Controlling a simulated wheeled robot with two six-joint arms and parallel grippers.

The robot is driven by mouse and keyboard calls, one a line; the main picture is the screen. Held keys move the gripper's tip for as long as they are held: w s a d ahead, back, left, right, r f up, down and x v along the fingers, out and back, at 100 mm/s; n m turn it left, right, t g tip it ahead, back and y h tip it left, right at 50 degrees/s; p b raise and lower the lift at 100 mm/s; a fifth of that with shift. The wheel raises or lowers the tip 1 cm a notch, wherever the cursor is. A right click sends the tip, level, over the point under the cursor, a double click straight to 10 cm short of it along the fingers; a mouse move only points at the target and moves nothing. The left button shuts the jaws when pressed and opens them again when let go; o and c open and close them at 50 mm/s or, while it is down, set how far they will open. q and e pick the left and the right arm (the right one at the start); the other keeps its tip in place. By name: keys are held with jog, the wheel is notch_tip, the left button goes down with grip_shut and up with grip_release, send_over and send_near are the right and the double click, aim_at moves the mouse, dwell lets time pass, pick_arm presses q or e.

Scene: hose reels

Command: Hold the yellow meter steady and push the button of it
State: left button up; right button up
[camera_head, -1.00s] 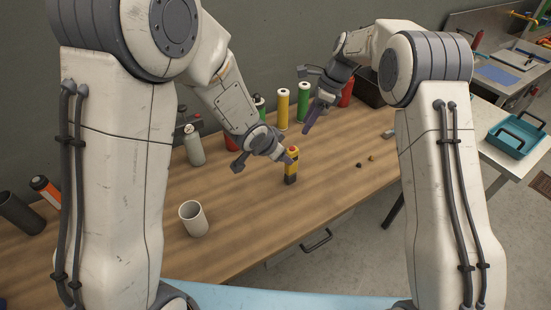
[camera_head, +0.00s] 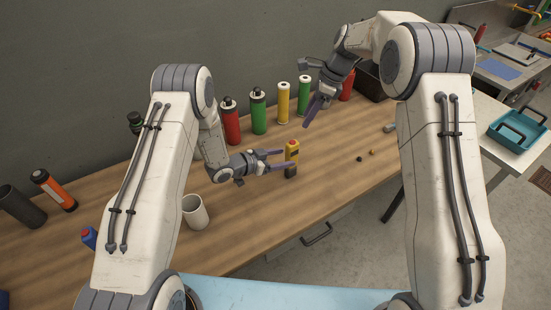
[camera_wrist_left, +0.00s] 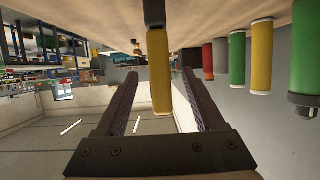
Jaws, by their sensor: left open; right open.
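The yellow meter (camera_head: 292,154) stands upright on the wooden table in the head view, with a red button (camera_head: 293,142) on its top and a dark lower part. My left gripper (camera_head: 288,159) is open and points right at the meter, one finger on either side of it or just short of it. In the left wrist view the meter (camera_wrist_left: 159,75) shows between the two spread fingers; contact cannot be told. My right gripper (camera_head: 312,112) is open and empty, above the table behind and to the right of the meter.
Red (camera_head: 231,122), green (camera_head: 258,112) and yellow (camera_head: 283,103) bottles stand along the back of the table (camera_head: 250,215). A white cup (camera_head: 195,212) stands at the front left. Small dark and orange bits lie right of the meter. A teal tray (camera_head: 515,138) sits on the side table.

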aim_at(298, 155)
pick_arm(q)
jog(key=x, duration=0.7)
jog(key=shift+w+d+f, duration=0.15)
jog(key=shift+d, duration=0.05)
grip_shut()
pick_arm(e)
grip_shut()
dwell(0.5)
dwell(0.9)
